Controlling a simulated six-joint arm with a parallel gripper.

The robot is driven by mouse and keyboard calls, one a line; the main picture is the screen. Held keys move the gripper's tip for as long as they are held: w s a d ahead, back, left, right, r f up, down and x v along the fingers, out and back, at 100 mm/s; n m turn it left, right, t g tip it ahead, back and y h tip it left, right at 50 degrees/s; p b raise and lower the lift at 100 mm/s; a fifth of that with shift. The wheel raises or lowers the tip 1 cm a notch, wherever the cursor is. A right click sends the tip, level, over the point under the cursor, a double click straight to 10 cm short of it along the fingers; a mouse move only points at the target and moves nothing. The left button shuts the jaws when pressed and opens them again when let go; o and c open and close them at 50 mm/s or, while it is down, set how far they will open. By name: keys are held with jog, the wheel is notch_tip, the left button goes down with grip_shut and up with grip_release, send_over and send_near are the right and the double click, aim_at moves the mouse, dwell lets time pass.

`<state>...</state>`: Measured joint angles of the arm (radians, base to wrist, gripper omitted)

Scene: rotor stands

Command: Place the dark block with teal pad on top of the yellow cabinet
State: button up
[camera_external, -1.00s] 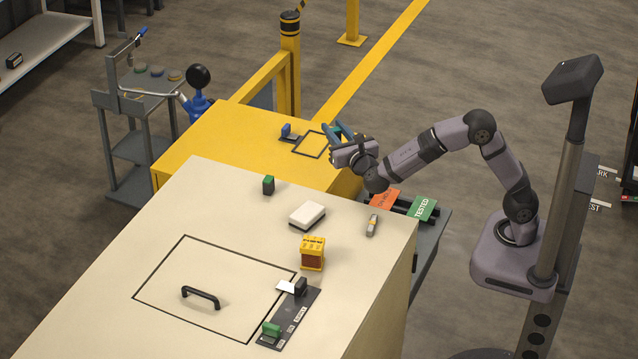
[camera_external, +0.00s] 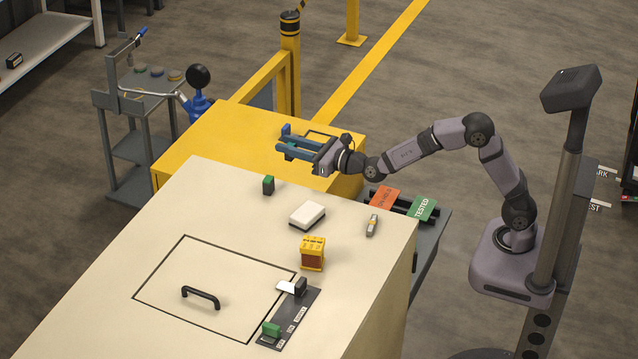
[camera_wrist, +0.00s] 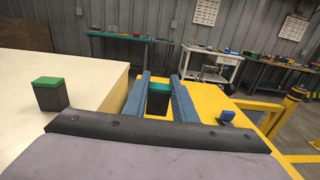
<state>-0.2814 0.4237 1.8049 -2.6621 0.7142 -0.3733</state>
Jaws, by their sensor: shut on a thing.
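The dark block with the teal pad (camera_wrist: 158,98) shows upright between my gripper's two blue fingers in the wrist view. My gripper (camera_external: 281,145) is shut on it, over the yellow cabinet (camera_external: 215,140). In the outside view the fingers point left and hide the block. The cabinet top also shows beyond and right of the fingers in the wrist view (camera_wrist: 207,103). Part of a dark square outline shows on the cabinet behind my gripper. I cannot tell whether the block touches the top.
A blue-topped piece (camera_external: 286,130) stands on the cabinet close beside my fingers. The cream cabinet (camera_external: 130,250) is nearer, bearing a green-topped dark block (camera_external: 268,185), a white block (camera_external: 307,215) and a yellow-brown block (camera_external: 312,254). A yellow post (camera_external: 290,65) rises behind. The yellow cabinet's left part is clear.

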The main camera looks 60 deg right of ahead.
jog(key=shift+a+f, duration=0.3)
jog(key=shift+f, duration=5.35)
jog(key=shift+f, duration=0.25)
jog(key=o, duration=1)
jog(key=shift+o, duration=0.2)
jog(key=shift+r, duration=0.2)
jog(key=shift+r+p, duration=0.15)
jog(key=shift+p, duration=0.15)
jog(key=s+b, duration=0.1)
jog(key=s, duration=1.1)
jog(key=shift+b, duration=0.4)
jog(key=shift+d, duration=0.1)
